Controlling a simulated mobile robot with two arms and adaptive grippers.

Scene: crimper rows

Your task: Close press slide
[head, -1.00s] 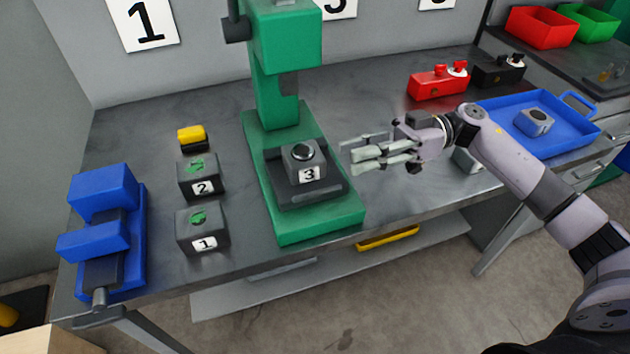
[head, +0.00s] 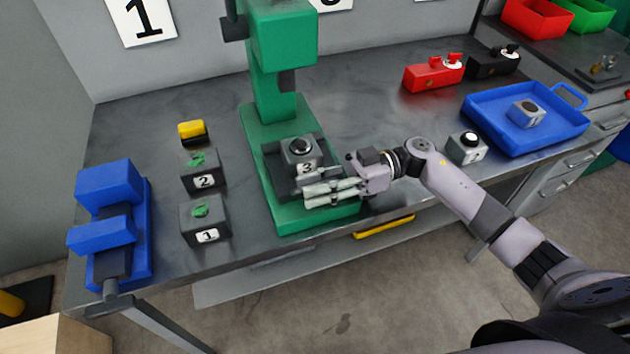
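The green press (head: 273,112) stands in the middle of the bench. Its dark slide (head: 279,181) lies on the green base, forward of the press head, and carries a grey block marked 3 (head: 299,152) with a round dark top. My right gripper (head: 304,188) is at the slide's front right, low over the base, with its fingers pointing left. The fingers cover the slide's front right part. I cannot tell whether they touch it, nor how far they are apart. My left gripper is out of view.
Dark blocks 1 (head: 205,220) and 2 (head: 202,170) and a yellow-black item (head: 193,132) stand left of the press. A blue vise (head: 112,222) is further left. A grey block (head: 467,148) and blue tray (head: 545,143) are on the right. A red device (head: 433,75) stands behind.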

